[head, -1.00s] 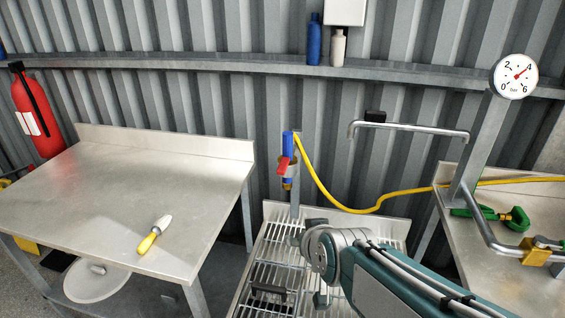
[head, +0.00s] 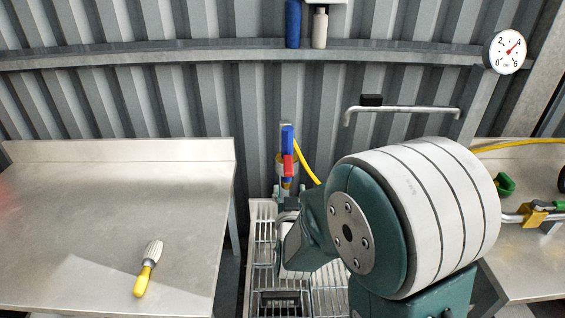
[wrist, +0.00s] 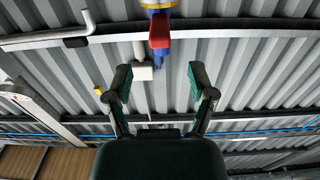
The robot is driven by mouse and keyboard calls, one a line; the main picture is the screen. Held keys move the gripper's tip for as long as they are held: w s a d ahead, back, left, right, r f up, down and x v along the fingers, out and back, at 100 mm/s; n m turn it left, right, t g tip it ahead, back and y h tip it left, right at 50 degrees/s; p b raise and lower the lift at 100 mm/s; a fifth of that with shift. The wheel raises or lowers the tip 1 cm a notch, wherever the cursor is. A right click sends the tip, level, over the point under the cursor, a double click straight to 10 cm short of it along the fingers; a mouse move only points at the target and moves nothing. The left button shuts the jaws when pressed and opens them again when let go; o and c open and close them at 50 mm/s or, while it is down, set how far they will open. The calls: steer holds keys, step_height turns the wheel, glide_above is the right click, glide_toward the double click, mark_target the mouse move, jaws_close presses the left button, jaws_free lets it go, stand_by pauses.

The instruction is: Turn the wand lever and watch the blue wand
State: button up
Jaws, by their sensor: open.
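The blue wand (head: 287,138) stands upright in its holder at the back of the wash rack. The red lever (head: 289,165) is on its front and looks upright in the head view. In the wrist view the red lever (wrist: 159,33) is top centre, with the blue wand (wrist: 158,60) partly visible below it. My gripper (wrist: 158,82) is open and empty, its two fingers apart on either side of the wand's line in the picture. The lever appears beyond the fingertips, with no visible contact. In the head view my arm hides part of the rack.
A yellow hose (head: 306,164) runs right from the wand behind my arm. A steel table (head: 75,215) with a brush (head: 148,268) is at left. A pressure gauge (head: 505,52) is at upper right, reading about 4.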

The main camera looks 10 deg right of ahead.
mark_target(286, 165)
steer(key=w, duration=0.1)
steer(key=w+d, duration=0.1)
steer(key=w, duration=0.2)
steer(key=shift+w+d, duration=0.1)
steer(key=shift+d, duration=0.3)
steer(key=w, duration=0.5)
steer(key=shift+a, duration=0.3)
steer(key=shift+w+d, duration=0.3)
steer(key=shift+w, duration=0.2)
steer(key=shift+d, duration=0.3)
steer(key=shift+a, duration=0.15)
jaws_close()
steer(key=shift+a, duration=0.15)
